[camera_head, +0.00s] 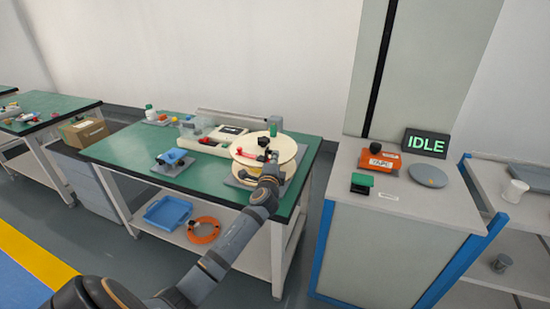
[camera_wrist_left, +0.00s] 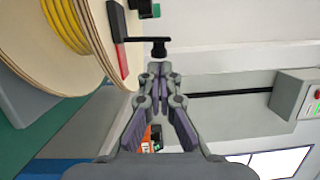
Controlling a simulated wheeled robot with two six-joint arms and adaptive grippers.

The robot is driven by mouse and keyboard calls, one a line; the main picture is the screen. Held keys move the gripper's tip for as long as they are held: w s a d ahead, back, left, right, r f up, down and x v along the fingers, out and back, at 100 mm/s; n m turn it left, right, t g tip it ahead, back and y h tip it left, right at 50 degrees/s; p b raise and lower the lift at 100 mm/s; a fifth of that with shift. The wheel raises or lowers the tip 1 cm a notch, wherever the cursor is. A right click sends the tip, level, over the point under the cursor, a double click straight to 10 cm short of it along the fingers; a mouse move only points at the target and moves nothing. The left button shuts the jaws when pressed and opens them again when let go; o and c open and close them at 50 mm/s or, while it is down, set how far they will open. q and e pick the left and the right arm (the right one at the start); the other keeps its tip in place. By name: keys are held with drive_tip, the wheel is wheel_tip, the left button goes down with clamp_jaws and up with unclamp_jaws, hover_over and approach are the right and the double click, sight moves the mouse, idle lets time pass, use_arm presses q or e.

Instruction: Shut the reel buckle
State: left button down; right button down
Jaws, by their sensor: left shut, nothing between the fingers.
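The reel (camera_head: 283,149) has pale round flanges and stands at the right end of the green table. In the left wrist view the reel (camera_wrist_left: 30,15) shows on the left, with yellow cable wound between its flanges. A red and dark piece (camera_wrist_left: 119,45) lies on the outer flange, and a black T-shaped handle (camera_wrist_left: 159,46) sticks out beside it. These look like the buckle; I cannot tell whether it is open. My left gripper (camera_wrist_left: 160,84) is shut and empty, its fingertips close to the black handle; contact is unclear. In the head view my left gripper (camera_head: 270,166) partly covers the reel.
A beige device (camera_head: 215,140) and a blue item on a grey plate (camera_head: 172,161) share the green table (camera_head: 125,151). A blue tray (camera_head: 167,213) and an orange coil (camera_head: 203,230) lie on its lower shelf. A grey cabinet (camera_head: 380,250) with an IDLE sign (camera_head: 425,144) stands right.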

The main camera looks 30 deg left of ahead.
use_arm(q)
drive_tip(key=shift+r, duration=0.1)
drive_tip(key=shift+a+r+n+p, duration=0.1)
drive_tip(key=shift+n+p, duration=0.2)
